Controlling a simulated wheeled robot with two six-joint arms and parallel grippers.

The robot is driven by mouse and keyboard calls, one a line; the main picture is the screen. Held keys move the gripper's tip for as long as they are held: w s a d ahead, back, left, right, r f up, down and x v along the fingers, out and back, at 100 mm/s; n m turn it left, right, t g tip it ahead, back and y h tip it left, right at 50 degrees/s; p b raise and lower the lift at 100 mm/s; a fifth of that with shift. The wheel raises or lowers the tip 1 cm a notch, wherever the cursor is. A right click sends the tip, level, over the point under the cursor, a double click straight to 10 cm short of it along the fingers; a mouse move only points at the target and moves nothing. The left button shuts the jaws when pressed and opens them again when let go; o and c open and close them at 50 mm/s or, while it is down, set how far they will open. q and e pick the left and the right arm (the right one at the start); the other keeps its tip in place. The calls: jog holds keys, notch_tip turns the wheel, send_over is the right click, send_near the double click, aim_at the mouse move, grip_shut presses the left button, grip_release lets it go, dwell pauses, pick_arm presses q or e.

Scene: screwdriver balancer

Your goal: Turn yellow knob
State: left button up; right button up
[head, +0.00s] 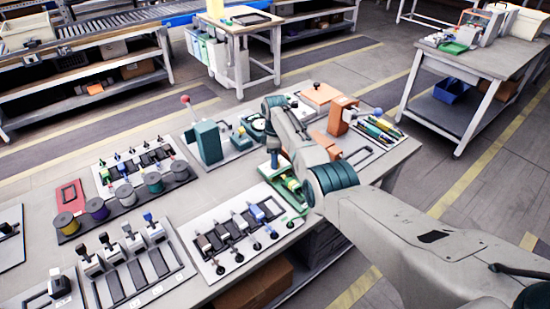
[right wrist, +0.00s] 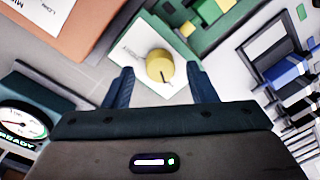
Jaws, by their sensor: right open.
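The yellow knob (right wrist: 160,66) is a round cylinder with a dark pointer line on a white plate (right wrist: 128,50), seen from above in the right wrist view. My right gripper (right wrist: 162,86) is open, with one dark blue finger on each side of the knob's lower edge in the picture. I see gaps between the knob and both fingers, and cannot tell its height above the plate. In the head view my right gripper (head: 272,160) points down over the workbench beside a green fixture (head: 290,198). I cannot make out the knob there. My left gripper is not in view.
A gauge marked READY (right wrist: 22,122) stands left of the gripper. An orange box (right wrist: 62,25) is at upper left, a green fixture (right wrist: 215,30) above, and a rack of tools (right wrist: 290,75) at right. The workbench (head: 195,190) is crowded with spools and tool racks.

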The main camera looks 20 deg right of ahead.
jog(key=shift+f, duration=0.55)
jog(key=c, duration=1)
